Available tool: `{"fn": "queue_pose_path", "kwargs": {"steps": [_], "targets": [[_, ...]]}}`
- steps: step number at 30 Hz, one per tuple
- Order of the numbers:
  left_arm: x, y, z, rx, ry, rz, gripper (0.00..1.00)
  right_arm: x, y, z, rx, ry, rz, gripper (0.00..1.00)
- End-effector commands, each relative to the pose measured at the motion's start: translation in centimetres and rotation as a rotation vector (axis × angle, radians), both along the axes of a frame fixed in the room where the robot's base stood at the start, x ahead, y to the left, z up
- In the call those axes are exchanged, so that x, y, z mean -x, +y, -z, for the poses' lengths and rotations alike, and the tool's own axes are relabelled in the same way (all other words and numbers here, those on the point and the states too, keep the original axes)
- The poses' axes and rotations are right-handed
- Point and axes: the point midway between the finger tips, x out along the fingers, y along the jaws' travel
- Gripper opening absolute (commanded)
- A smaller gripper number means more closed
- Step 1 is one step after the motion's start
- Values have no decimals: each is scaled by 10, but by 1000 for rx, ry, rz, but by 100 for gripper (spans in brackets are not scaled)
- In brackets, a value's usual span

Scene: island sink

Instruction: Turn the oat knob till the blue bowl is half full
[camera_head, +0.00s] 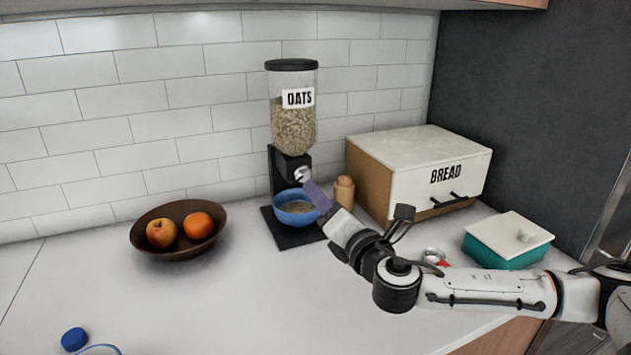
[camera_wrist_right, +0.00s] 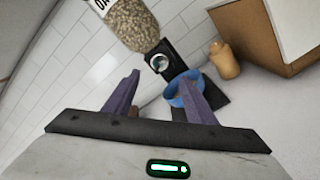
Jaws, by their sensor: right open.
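The oat dispenser (camera_head: 293,125) stands against the tiled wall, its clear hopper partly filled with oats. Its silver knob (camera_head: 302,174) is on the front below the hopper; it also shows in the right wrist view (camera_wrist_right: 160,63). The blue bowl (camera_head: 290,219) sits on the black dispenser base under the outlet, with some oats in it; the exact level is hard to tell. In the right wrist view the bowl (camera_wrist_right: 174,100) is partly hidden by a finger. My right gripper (camera_head: 308,184) is open and empty, its purple fingers just in front of the knob. My left gripper is not in view.
A brown bowl (camera_head: 150,243) with an apple and an orange stands left. A wooden jar (camera_head: 344,192), a bread box (camera_head: 404,160) and a teal box (camera_head: 500,251) stand right. A blue cap (camera_head: 74,339) is at front left. The middle counter is clear.

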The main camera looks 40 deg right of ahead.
Motion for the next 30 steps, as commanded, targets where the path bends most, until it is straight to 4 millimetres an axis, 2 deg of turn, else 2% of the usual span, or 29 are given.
{"fn": "queue_pose_path", "kwargs": {"steps": [9,15,21,29,30], "targets": [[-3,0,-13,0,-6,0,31,-54,-12,-3,-3,-2,0,51],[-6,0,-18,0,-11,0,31,-82,-19,-1,-2,-1,-1,51],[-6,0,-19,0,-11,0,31,-93,-21,0,-1,1,-3,51],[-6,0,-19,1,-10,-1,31,-93,-21,0,-1,1,-3,51],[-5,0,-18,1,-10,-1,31,-93,-21,0,-1,1,-3,44]]}}
